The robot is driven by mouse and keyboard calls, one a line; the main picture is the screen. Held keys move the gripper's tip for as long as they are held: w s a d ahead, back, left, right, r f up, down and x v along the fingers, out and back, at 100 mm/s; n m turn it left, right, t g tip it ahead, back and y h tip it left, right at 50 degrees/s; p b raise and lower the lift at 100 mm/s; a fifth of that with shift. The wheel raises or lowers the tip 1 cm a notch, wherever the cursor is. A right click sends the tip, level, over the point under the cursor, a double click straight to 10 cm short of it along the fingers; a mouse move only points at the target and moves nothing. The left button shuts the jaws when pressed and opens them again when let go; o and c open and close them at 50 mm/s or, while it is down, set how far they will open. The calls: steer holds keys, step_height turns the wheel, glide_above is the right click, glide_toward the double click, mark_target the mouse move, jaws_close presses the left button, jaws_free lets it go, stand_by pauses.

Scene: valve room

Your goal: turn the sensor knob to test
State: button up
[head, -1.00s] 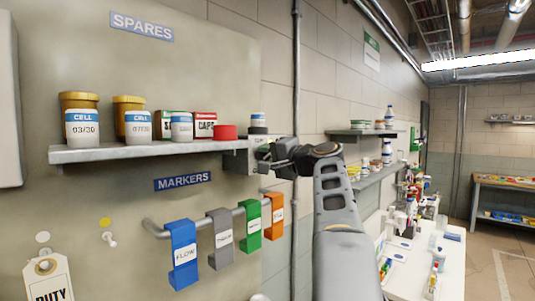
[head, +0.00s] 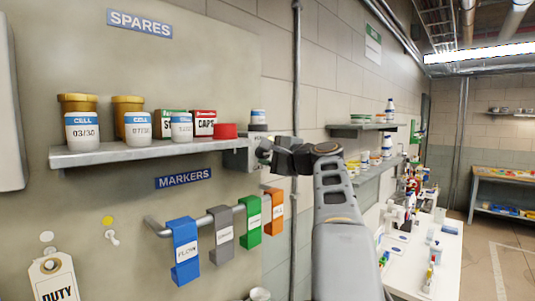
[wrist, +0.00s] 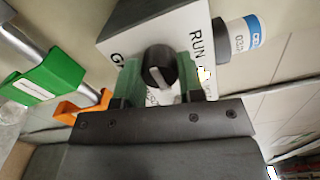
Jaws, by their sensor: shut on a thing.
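The sensor box (wrist: 140,28) is a pale grey box with dark edges and the word RUN on its face; other lettering is partly covered. Its round black knob (wrist: 158,66) has a light pointer line and sits between my gripper's two green-padded fingers (wrist: 160,84). The fingers are shut on the knob, one on each side. In the head view the box (head: 236,159) is at the right end of the shelf, and my gripper (head: 266,151) reaches its right side. The knob is hidden there. I cannot read which mark the pointer faces.
The shelf (head: 110,158) holds several jars and small boxes; a white jar (head: 258,118) stands above the sensor box. Below, a rail carries blue, grey, green and orange (head: 277,212) marker tags close to my arm. A vertical pipe (head: 296,80) runs behind the arm.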

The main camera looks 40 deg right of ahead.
stand_by(0.3)
steer(key=o, duration=0.9)
steer(key=shift+s, duration=0.1)
steer(key=s+b, duration=0.1)
steer(key=s, duration=0.3)
steer(key=s+d+b, duration=0.1)
steer(key=s, duration=0.4)
steer(key=s+d+b, duration=0.1)
steer(key=s+b, duration=0.1)
steer(key=s, duration=0.2)
steer(key=shift+s+d, duration=0.2)
